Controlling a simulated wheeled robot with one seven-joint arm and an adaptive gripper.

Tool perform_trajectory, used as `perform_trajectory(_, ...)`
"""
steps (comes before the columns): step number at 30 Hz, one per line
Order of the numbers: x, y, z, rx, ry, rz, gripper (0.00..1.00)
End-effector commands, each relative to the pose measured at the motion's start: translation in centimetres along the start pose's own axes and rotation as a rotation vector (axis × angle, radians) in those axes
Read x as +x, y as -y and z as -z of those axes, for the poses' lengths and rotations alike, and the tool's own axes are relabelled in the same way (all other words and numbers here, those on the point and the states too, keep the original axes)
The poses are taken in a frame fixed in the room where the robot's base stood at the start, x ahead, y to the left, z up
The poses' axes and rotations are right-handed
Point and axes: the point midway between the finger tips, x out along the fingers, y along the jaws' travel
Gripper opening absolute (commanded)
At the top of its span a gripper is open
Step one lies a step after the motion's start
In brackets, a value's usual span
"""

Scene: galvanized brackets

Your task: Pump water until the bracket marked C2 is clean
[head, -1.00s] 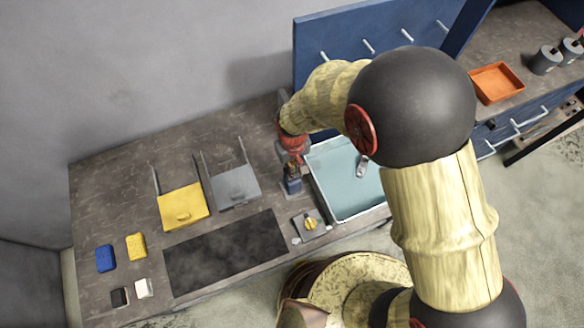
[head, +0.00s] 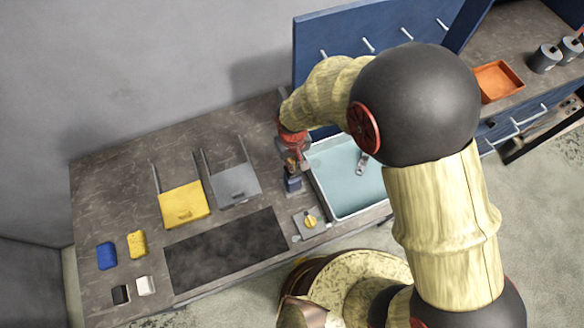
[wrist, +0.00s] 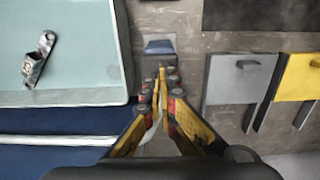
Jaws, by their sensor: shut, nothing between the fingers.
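A grey metal bracket (head: 363,163) lies in the pale blue basin (head: 328,187). In the wrist view the bracket (wrist: 38,60) shows brownish marks, but I cannot read any label on it. A small blue-and-grey fixture (head: 293,183), which looks like the pump, stands on the counter beside the basin's left edge. In the wrist view its blue part (wrist: 158,47) shows just beyond my fingertips. My gripper (wrist: 161,72) is shut and empty, pointing down over this fixture. I cannot tell whether the fingertips touch it.
A small plate with a yellow knob (head: 310,221) sits left of the basin's front. A black mat (head: 225,250), yellow holder (head: 184,204) and grey holder (head: 235,186) lie further left, with blue (head: 107,256) and yellow (head: 137,244) blocks. An orange tray (head: 497,82) is at right.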

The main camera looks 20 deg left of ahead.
Motion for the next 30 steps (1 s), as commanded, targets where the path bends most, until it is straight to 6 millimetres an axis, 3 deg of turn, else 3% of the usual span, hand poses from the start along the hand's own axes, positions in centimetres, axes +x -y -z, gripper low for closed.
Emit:
perform_trajectory(25, 4.1, 0.0, 0.0, 0.0, 0.001, 0.0, 0.0)
perform_trajectory(30, 3.9, 0.0, 0.0, 0.0, 0.0, 0.0, 0.0)
